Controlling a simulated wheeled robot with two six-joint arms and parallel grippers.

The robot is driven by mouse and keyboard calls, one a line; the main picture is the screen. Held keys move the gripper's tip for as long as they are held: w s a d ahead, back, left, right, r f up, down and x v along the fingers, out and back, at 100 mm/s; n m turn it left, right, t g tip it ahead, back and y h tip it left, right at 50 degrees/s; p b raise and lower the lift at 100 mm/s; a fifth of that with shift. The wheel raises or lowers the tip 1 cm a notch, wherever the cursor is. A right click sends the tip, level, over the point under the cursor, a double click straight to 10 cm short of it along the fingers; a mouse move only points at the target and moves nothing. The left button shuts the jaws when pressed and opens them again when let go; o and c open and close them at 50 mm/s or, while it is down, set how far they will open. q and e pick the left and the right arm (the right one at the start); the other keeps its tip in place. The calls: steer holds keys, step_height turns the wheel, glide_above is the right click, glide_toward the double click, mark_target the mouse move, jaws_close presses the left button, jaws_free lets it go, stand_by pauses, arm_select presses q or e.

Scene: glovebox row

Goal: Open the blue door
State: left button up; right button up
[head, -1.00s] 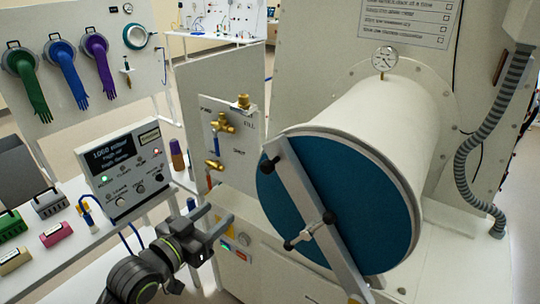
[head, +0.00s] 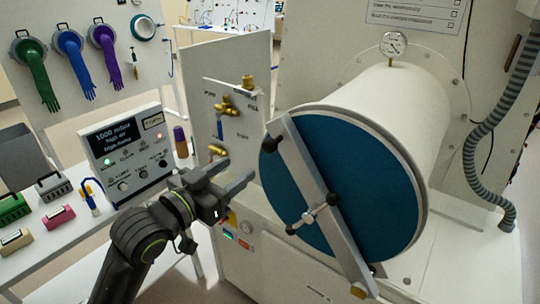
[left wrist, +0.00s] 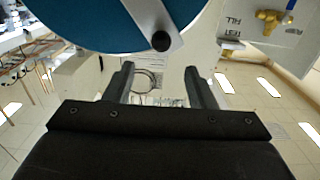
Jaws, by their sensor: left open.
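The round blue door (head: 345,190) closes the near end of a white cylinder and looks shut. A grey bar (head: 303,172) crosses it diagonally, with a T-handle (head: 313,215) at its middle and a black knob (head: 268,143) at its upper left end. My left gripper (head: 238,174) is open and empty, left of the door and a little below that knob. The left wrist view shows the blue door (left wrist: 85,22), a black knob (left wrist: 160,41) at the bar's end and my open fingers (left wrist: 161,85), apart from it. My right gripper is not in view.
A panel with brass valves (head: 228,105) stands behind and left of my gripper. A control box (head: 127,152) sits on the white bench at left. A pressure gauge (head: 393,44) tops the cylinder (head: 400,110). A ribbed hose (head: 490,125) hangs at right.

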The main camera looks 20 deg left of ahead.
mark_target(266, 146)
arm_select(q)
steer(key=x, duration=1.1)
steer(key=shift+w+r+b, duration=0.15)
steer(key=shift+w+b, duration=0.2)
steer(key=shift+w+d, duration=0.2)
steer(key=shift+w, duration=0.25)
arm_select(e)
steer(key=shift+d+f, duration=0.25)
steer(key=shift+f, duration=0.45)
arm_select(q)
jaws_close()
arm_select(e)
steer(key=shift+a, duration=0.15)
